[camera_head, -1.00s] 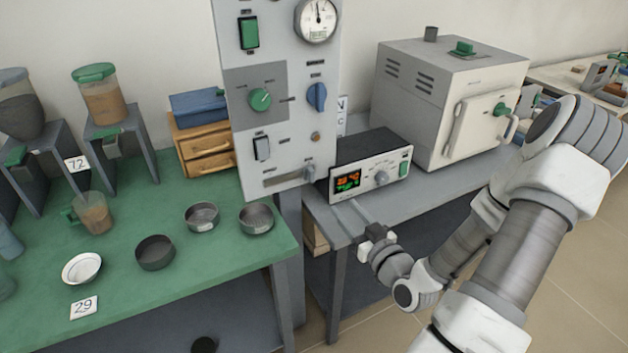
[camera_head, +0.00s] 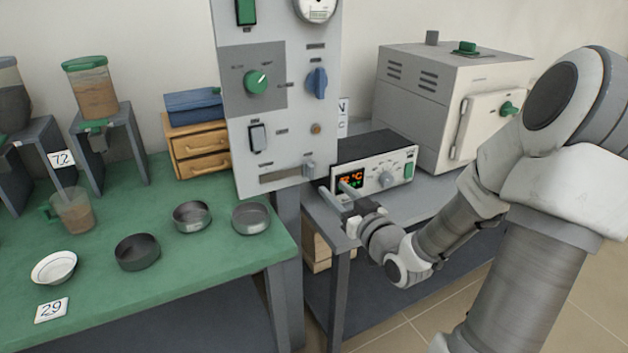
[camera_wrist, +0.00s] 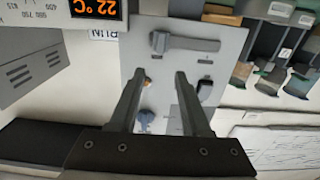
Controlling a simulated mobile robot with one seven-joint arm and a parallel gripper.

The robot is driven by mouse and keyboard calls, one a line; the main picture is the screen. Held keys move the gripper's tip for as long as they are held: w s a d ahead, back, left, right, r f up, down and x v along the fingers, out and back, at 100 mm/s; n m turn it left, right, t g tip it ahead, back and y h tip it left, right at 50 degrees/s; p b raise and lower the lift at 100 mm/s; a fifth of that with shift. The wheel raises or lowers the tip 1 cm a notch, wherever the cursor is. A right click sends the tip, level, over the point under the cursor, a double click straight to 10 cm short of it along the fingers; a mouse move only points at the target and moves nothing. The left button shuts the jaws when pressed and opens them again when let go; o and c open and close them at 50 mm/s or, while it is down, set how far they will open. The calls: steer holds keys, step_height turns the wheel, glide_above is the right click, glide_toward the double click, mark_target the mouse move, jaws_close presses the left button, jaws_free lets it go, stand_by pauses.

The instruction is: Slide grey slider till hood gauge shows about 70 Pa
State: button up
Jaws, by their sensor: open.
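The grey slider (camera_head: 309,170) is a small knob at the right end of a horizontal slot low on the grey control panel (camera_head: 296,130). In the wrist view the slider (camera_wrist: 160,42) shows at the left end of its slot, beyond my fingertips. The hood gauge (camera_head: 316,8) is a round white dial at the panel's top, cut off by the picture edge, so its reading cannot be told. My gripper (camera_head: 338,193) is open and empty, in front of and to the right of the slider. In the wrist view my gripper's (camera_wrist: 160,76) two fingers are apart, with nothing between them.
A controller box with a lit display (camera_head: 378,178) sits close beside my gripper on the right. A white furnace (camera_head: 440,100) stands behind it. The green table (camera_head: 180,262) at left holds several dishes. A blue knob (camera_head: 317,82) and switches are above the slider.

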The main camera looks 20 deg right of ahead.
mark_target(313, 168)
steer(key=w+b, duration=0.1)
steer(key=w, duration=1)
steer(key=shift+a+b, duration=0.2)
steer(key=shift+b, duration=0.15)
jaws_close()
stand_by(0.7)
